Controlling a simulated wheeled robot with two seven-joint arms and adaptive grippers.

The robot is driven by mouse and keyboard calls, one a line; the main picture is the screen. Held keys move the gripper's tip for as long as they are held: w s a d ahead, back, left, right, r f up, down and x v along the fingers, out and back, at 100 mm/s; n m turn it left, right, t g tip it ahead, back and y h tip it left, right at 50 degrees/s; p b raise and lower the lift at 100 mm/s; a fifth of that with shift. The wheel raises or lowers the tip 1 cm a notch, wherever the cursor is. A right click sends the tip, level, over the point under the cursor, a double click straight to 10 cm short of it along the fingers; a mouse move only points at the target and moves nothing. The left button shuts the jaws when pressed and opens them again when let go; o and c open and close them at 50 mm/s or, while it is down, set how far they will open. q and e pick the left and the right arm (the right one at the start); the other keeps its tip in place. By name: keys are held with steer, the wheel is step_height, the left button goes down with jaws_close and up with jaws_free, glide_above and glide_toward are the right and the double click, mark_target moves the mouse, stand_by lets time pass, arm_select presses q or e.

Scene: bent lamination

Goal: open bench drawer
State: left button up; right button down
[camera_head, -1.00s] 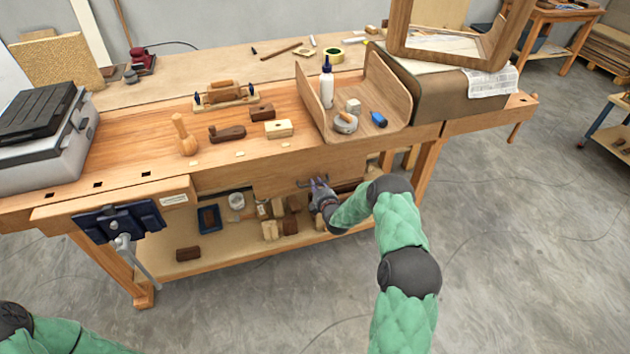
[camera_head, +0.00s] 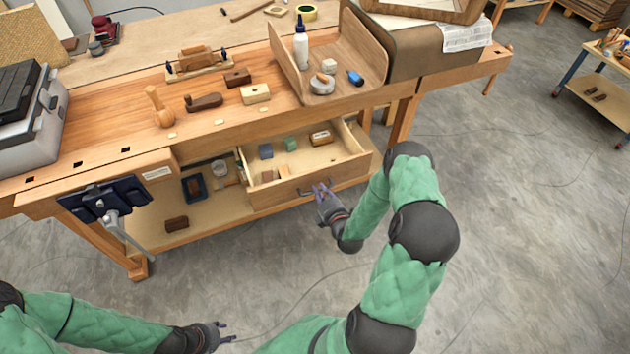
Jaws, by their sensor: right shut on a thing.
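The bench drawer (camera_head: 340,179) is pulled out from under the workbench (camera_head: 213,128), and its inside shows. In it lie a blue-grey block (camera_head: 265,151), a green block (camera_head: 290,143), a wooden block with a dark top (camera_head: 321,138) and small tan and brown pieces near the front. My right gripper (camera_head: 321,189) is shut on the drawer handle (camera_head: 303,192) at the front panel; the fingers partly hide the handle. My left gripper (camera_head: 228,331) is open and empty at the bottom, over the floor, well away from the drawer.
A blue vise (camera_head: 105,200) sticks out at the bench's front left. A lower shelf (camera_head: 205,222) under the bench holds a blue tray (camera_head: 194,187) and blocks. A wooden tray (camera_head: 345,85) with a glue bottle (camera_head: 301,45) stands on top.

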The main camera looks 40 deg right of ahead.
steer(key=shift+s+a, duration=0.15)
steer(key=shift+s, duration=0.5)
steer(key=c, duration=1.2)
jaws_free()
steer(key=shift+o, duration=0.2)
steer(key=v, duration=1.2)
steer(key=shift+f, duration=0.1)
